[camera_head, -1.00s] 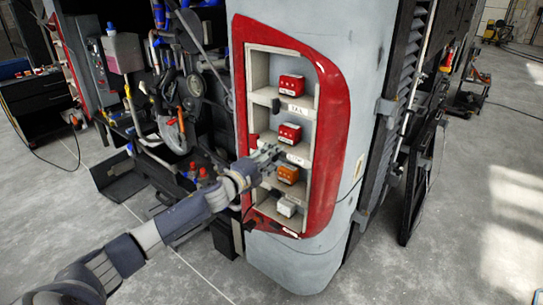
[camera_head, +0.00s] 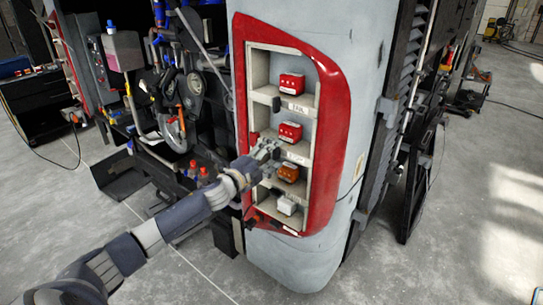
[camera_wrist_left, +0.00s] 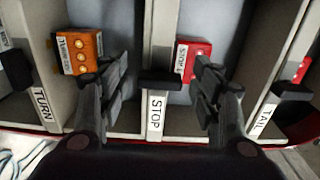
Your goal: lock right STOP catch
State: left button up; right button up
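The STOP catch is a small black block (camera_wrist_left: 160,82) above the white STOP label (camera_wrist_left: 156,115) on a shelf divider, in the left wrist view. The red STOP lamp block (camera_wrist_left: 193,60) sits in the compartment to its right; it also shows in the head view (camera_head: 290,132). My left gripper (camera_wrist_left: 160,88) is open, its dark fingers on either side of the catch with a gap to each. In the head view my left gripper (camera_head: 266,149) is at the STOP divider, hiding the catch. I cannot tell whether the catch is locked. My right gripper is not in view.
An orange TURN block (camera_wrist_left: 80,52) sits left and the black TAIL catch (camera_wrist_left: 292,92) right in the wrist view. The red-framed housing (camera_head: 335,100) holds another red block (camera_head: 291,84) above and a white block (camera_head: 286,206) below. Tools hang left of it.

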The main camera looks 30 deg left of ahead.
pick_arm(q)
jog(key=s, duration=1.2)
jog(key=shift+a, duration=0.45)
dwell(0.4)
